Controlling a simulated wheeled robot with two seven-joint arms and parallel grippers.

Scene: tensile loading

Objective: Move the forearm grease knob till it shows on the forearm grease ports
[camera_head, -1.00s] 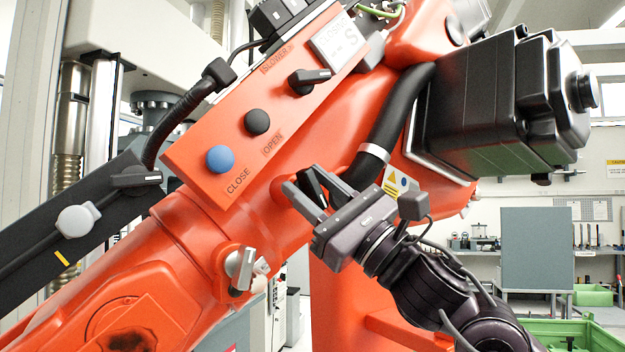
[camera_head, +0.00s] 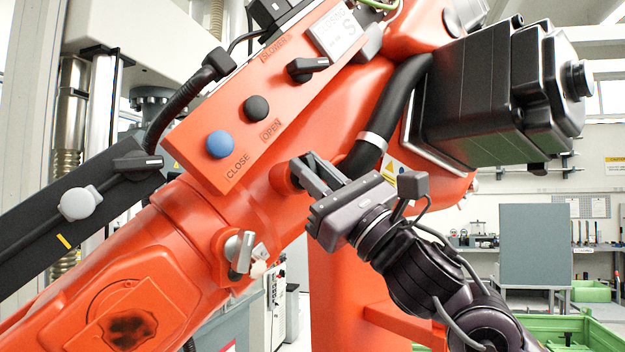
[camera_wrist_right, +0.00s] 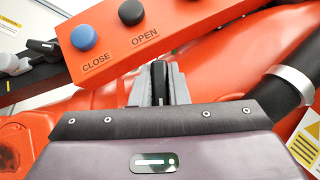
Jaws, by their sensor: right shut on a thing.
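My right gripper (camera_head: 304,163) reaches in from the lower right to the orange forearm (camera_head: 215,225). Its fingers are shut on a small black knob (camera_wrist_right: 159,74), below the CLOSE and OPEN buttons. In the right wrist view the gripper (camera_wrist_right: 160,84) has a grey finger on each side of the knob. The knob's upper end shows between them; its lower part and any port markings around it are hidden. In the head view the fingers mostly cover it. I take it to be the grease knob, but no label is readable. My left gripper is not in view.
The orange control box carries a blue button (camera_head: 220,144), a black button (camera_head: 256,108) and a black lever (camera_head: 308,68). A silver fitting (camera_head: 241,252) sticks out lower left. A black hose (camera_head: 393,105) with a grey clamp runs close beside my right gripper.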

